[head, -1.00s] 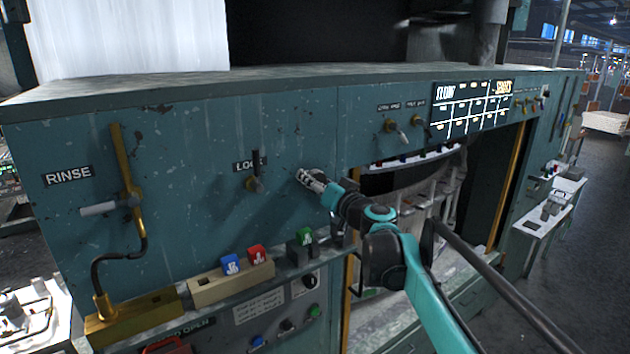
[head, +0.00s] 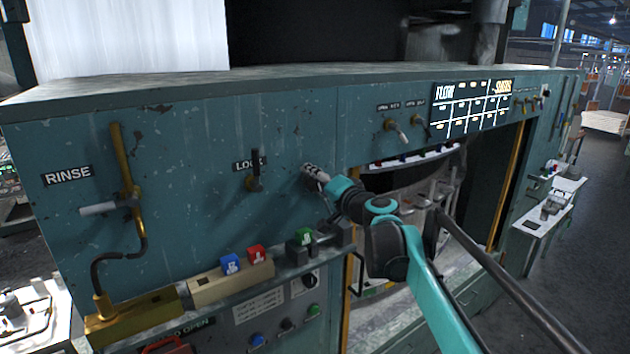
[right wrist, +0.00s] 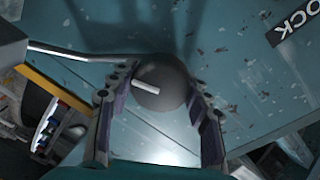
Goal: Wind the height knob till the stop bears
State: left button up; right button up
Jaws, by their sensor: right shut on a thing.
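A dark round knob (right wrist: 172,98) with a white bar mark on its face shows in the right wrist view, standing off the teal panel. My right gripper (right wrist: 152,92) has one finger on each side of this knob and is shut on it. The white bar on the knob is tilted in the wrist picture. I cannot make out a stop in these frames. My left gripper is not in view.
The LOCK lever (head: 255,184) is left of my right gripper, and the RINSE handle (head: 100,209) is further left. Below is a ledge with blue (head: 229,263), red (head: 257,254) and green (head: 304,236) tagged blocks. An opening with a rack lies right, under a lit display (head: 470,107).

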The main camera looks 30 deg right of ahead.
jog(key=shift+m, duration=0.4)
jog(key=o, duration=1.2)
jog(key=s, duration=1.2)
jog(key=shift+r, duration=0.35)
